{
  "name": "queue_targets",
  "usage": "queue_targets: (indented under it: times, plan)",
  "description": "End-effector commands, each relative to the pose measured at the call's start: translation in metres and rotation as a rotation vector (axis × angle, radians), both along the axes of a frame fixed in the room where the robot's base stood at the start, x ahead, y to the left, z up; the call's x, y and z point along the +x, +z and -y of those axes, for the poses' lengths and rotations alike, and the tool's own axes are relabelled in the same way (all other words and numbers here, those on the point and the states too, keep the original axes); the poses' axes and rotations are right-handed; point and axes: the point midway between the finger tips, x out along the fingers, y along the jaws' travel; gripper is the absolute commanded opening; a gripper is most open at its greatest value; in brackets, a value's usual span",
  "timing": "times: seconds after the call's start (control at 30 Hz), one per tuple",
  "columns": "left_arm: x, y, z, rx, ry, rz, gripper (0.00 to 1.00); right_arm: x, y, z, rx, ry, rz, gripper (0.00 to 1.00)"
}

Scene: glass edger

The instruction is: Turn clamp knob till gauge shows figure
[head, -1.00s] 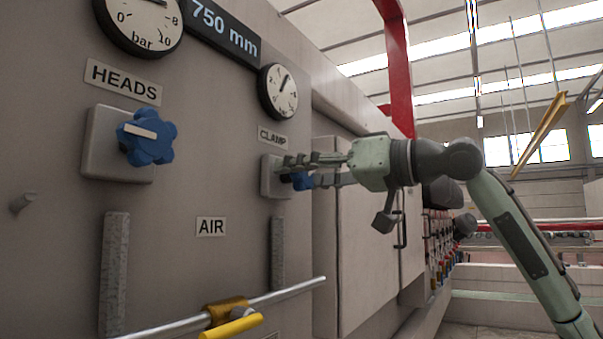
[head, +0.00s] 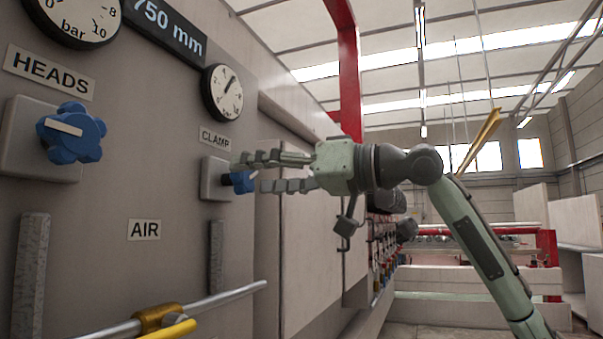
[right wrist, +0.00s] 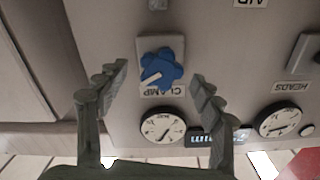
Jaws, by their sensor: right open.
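The blue clamp knob (head: 240,181) sits on a grey plate under the CLAMP label (head: 215,139). Its white pointer mark shows in the right wrist view on the knob (right wrist: 162,66). The clamp gauge (head: 223,92) is above the label; its needle points up and slightly right, its figures too small to read surely. In the right wrist view the knob lies ahead between the spread fingers (right wrist: 160,72), with space on both sides. My left gripper is out of view.
The HEADS knob (head: 72,133) and its gauge (head: 75,12) are to the left on the same panel. A metal rail (head: 215,299) with a yellow handle (head: 168,330) crosses below. A cabinet door (head: 310,255) with a handle stands right of the panel.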

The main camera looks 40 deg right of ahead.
Motion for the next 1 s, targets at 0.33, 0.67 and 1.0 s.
queue_targets:
  times: [0.33,0.67,1.0]
  plan:
    - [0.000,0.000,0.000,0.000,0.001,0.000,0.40,-0.043,0.000,0.017,0.004,0.005,0.002,0.67]
    - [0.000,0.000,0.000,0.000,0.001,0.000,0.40,-0.079,0.000,0.033,0.002,0.002,0.000,0.67]
    - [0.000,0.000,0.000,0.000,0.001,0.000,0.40,-0.081,-0.001,0.033,0.002,0.001,-0.001,0.67]
